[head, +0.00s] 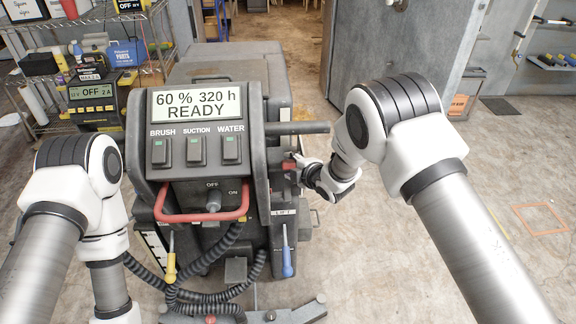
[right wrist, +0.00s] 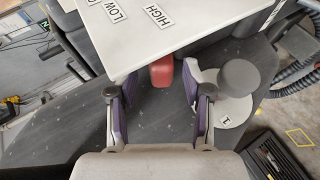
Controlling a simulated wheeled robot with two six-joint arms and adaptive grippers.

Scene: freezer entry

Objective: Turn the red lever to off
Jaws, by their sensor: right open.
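The red lever (head: 289,165) is on the right side of the grey floor machine, seen small in the head view. In the right wrist view the red lever (right wrist: 162,71) shows as a red block partly under the edge of a white panel. My right gripper (head: 300,169) is beside it; in the right wrist view my right gripper (right wrist: 158,88) is open, its purple-padded fingers apart on either side of the lever's near end. I cannot tell whether either finger touches it. My left arm comes in at the left, but its gripper is out of view.
A grey round knob (right wrist: 238,76) on a white base marked 1 stands just right of the fingers. The white panel (right wrist: 175,30) reads HIGH and LOW. A red bar handle (head: 203,216) crosses the machine's front, under an OFF/ON switch (head: 213,201). Floor at right is mostly clear.

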